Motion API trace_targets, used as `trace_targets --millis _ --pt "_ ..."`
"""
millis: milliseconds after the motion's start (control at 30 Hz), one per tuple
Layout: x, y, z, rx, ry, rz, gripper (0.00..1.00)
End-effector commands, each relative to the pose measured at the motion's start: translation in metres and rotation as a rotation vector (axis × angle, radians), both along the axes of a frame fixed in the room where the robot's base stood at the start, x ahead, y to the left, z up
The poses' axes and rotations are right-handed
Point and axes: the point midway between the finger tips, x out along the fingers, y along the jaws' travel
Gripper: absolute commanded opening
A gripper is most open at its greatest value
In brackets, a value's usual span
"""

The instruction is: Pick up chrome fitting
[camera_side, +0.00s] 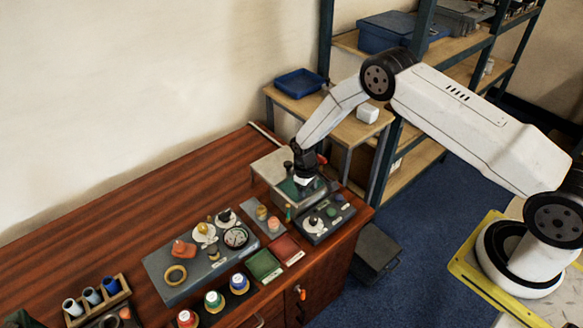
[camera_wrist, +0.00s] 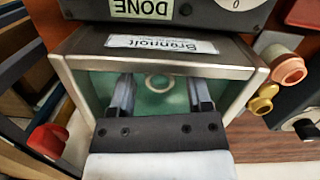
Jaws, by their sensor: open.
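A small pale, shiny ring-shaped piece (camera_wrist: 148,83), which looks like the chrome fitting, lies on the green floor of a metal-rimmed tray (camera_wrist: 262,75) in the wrist view. My gripper (camera_wrist: 160,92) is open, with one finger to the left and one to the right of the ring. I cannot tell whether the fingertips touch the floor. In the side view my gripper (camera_side: 305,180) points down at the tray at the right end of the wooden bench. The fitting is hidden there.
A grey box marked DONE (camera_wrist: 150,10) adjoins the tray. A red knob (camera_wrist: 47,140) is at left; copper-coloured (camera_wrist: 289,69) and brass (camera_wrist: 263,98) fittings are at right. A grey instrument panel (camera_side: 180,265) and several colored jars stand further left on the bench.

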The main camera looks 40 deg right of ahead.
Motion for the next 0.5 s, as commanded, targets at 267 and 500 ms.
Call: trace_targets --millis 267,500 --pt "0.0001 -0.0001 0.0003 0.0 0.0 0.0 0.64" --pt "0.0 0.0 0.0004 0.0 0.0 0.0 0.26"
